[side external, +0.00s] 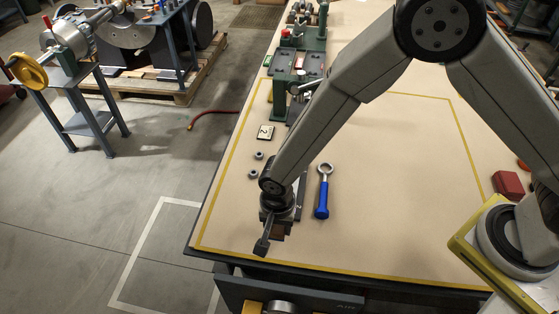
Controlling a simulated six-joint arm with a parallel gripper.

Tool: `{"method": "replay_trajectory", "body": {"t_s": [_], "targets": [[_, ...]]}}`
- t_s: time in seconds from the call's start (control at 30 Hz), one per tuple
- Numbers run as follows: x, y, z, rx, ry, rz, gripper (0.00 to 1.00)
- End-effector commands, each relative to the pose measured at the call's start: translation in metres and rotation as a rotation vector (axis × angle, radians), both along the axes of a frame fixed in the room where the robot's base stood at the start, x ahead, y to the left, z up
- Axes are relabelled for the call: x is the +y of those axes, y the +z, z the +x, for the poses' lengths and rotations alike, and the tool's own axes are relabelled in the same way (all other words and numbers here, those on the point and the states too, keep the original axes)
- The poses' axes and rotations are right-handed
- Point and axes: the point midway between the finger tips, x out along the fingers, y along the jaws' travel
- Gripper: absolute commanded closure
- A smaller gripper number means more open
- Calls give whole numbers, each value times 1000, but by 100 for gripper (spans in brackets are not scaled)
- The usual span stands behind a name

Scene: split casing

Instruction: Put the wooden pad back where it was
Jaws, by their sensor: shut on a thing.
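My gripper (270,238) is low over the near left part of the workbench, pointing down. One dark finger shows clearly at its near side. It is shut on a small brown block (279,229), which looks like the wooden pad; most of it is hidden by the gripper. I cannot tell whether the block touches the bench. A grey metal part (300,190) shows partly behind my wrist.
A blue-handled ring spanner (322,192) lies just right of my gripper. Two nuts (256,164) and a card marked 2 (265,132) lie beyond it. Green fixtures (300,65) stand farther back. A red box (508,184) is at right. The bench middle is clear.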

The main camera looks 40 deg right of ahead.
Motion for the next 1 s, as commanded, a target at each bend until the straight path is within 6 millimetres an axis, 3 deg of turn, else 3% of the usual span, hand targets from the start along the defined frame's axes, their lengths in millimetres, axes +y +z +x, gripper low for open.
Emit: {"method": "replay_trajectory", "body": {"t_s": [0.43,0.97,1.0], "targets": [[2,-33,4,2,0,-1,100],[2,-40,4,1,0,1,100],[2,-39,4,1,0,1,38]]}}
